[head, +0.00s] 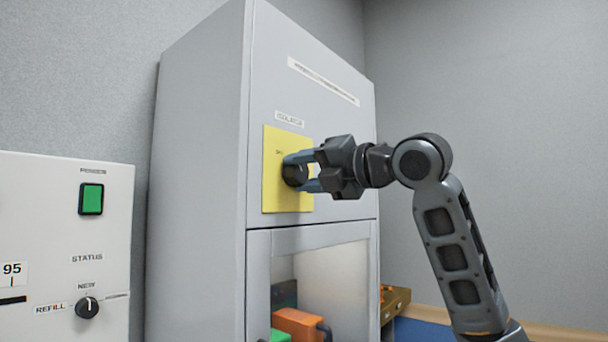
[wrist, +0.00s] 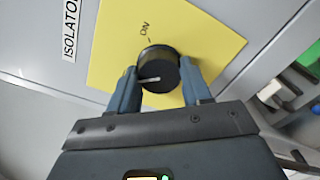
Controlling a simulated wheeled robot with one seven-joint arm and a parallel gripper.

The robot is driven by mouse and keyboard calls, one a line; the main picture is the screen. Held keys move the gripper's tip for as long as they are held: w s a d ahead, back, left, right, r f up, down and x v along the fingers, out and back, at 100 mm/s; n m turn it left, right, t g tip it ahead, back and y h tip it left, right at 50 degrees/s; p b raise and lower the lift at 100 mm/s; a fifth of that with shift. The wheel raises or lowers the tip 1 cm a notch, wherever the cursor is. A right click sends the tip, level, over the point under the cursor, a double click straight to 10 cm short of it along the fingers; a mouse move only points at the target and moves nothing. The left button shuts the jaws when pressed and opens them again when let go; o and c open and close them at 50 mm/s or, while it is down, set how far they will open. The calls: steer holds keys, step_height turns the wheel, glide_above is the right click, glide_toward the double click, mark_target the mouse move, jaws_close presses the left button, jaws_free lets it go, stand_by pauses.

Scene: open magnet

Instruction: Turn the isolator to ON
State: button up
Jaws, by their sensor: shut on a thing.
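The isolator is a black round knob (wrist: 158,68) on a yellow plate (head: 271,180) high on the front of a grey cabinet. My gripper (head: 300,172) is shut on the knob, with one finger on each side of it. In the wrist view my gripper (wrist: 160,88) also has its two blue-grey fingers against the knob's sides. A pale pointer line shows on the knob's face, toward the left finger in that view. The "ON" mark (wrist: 147,29) is on the plate above the knob there, and the line does not point at it.
A white unit with a green switch (head: 91,199) and a small black knob (head: 87,307) stands at left. Below the plate, a cabinet window (head: 345,275) shows an orange item (head: 298,324) inside. A wooden box (head: 396,301) sits at right. The wall at right is bare.

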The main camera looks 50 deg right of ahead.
steer(key=m, duration=1.2)
steer(key=shift+r+p, duration=0.1)
steer(key=shift+p, duration=0.3)
steer(key=shift+m+p, duration=0.55)
steer(key=shift+m, duration=1.55)
steer(key=o, duration=1.1)
steer(key=shift+c, duration=0.2)
steer(key=shift+s, duration=0.1)
